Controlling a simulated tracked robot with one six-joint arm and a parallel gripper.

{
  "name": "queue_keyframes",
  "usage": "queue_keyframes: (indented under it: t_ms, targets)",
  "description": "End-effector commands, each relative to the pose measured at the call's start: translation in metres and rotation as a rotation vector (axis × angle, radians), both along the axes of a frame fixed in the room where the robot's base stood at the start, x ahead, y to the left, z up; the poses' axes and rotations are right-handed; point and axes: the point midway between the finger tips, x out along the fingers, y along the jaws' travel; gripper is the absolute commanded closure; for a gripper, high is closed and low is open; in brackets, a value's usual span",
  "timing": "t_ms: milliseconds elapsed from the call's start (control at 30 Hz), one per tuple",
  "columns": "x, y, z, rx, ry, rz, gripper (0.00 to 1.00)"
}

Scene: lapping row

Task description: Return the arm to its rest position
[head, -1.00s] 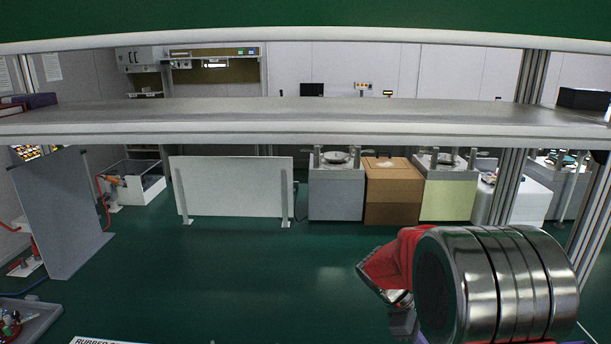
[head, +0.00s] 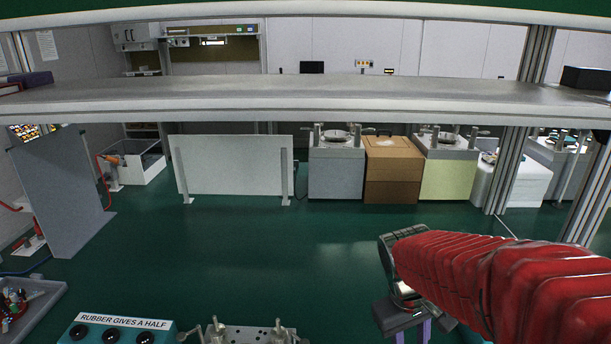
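My arm, in a red ribbed sleeve, reaches in from the right edge at the lower right of the head view. My gripper (head: 413,335) hangs below its grey metal wrist at the bottom edge. Two purple finger parts show side by side, but the picture edge cuts off their tips. Whether they are open, or hold anything, cannot be seen. The arm is below the long grey shelf (head: 300,92) in the picture.
A teal box labelled "RUBBER GIVES A HALF" (head: 118,322), a metal plate fixture (head: 250,334) and a grey tray (head: 40,305) with small parts lie along the bottom edge. Upright posts (head: 512,165) stand on the right. Green floor (head: 250,250) beyond is open.

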Motion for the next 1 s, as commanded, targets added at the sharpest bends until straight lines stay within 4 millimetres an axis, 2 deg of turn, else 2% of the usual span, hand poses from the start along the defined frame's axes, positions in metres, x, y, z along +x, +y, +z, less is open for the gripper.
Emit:
queue_keyframes:
  t_ms: [500, 1000]
  targets:
    - [-0.049, 0.034, 0.032, 0.162, -0.189, -0.188, 0.69]
    - [-0.090, 0.052, 0.061, 0.258, -0.345, -0.222, 0.69]
